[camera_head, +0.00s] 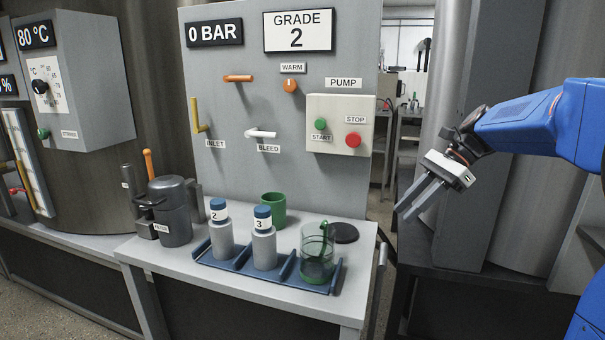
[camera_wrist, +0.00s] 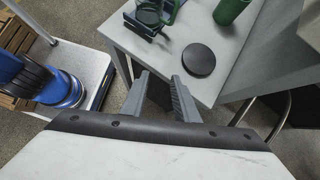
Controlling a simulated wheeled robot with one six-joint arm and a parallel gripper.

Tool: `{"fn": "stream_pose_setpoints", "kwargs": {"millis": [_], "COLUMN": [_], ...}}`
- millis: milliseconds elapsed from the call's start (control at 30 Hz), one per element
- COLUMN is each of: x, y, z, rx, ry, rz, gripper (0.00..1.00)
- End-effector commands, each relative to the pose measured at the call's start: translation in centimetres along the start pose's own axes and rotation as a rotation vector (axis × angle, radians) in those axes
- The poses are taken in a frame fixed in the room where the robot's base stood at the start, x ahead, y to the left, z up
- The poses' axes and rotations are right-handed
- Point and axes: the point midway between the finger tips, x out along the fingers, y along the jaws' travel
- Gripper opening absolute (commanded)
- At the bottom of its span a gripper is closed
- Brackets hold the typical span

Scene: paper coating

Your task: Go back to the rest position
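My gripper (camera_head: 403,213) is up in the air at the right, beyond the right edge of the bench, pointing down and left. In the wrist view my gripper (camera_wrist: 160,77) has its two fingers apart with nothing between them, so it is open and empty. It touches nothing that I can see. My blue arm comes in from the right of the head view.
The bench (camera_head: 190,262) holds a blue rack (camera_head: 238,266) with bottles 2 (camera_head: 221,242) and 3 (camera_head: 264,247) and a clear green beaker (camera_head: 316,262). The control panel (camera_head: 335,70) rises behind.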

Motion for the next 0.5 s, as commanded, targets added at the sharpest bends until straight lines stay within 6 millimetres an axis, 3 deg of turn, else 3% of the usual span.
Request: {"fn": "stream_pose_setpoints", "kwargs": {"millis": [267,500], "x": [1.5,3.6], "y": [3.2,8.2], "z": [0.5,0.4], "rx": [-0.125,-0.332], "ry": [0.090,0.232], "rz": [-0.009,-0.008], "gripper": [0.27,0.27]}}
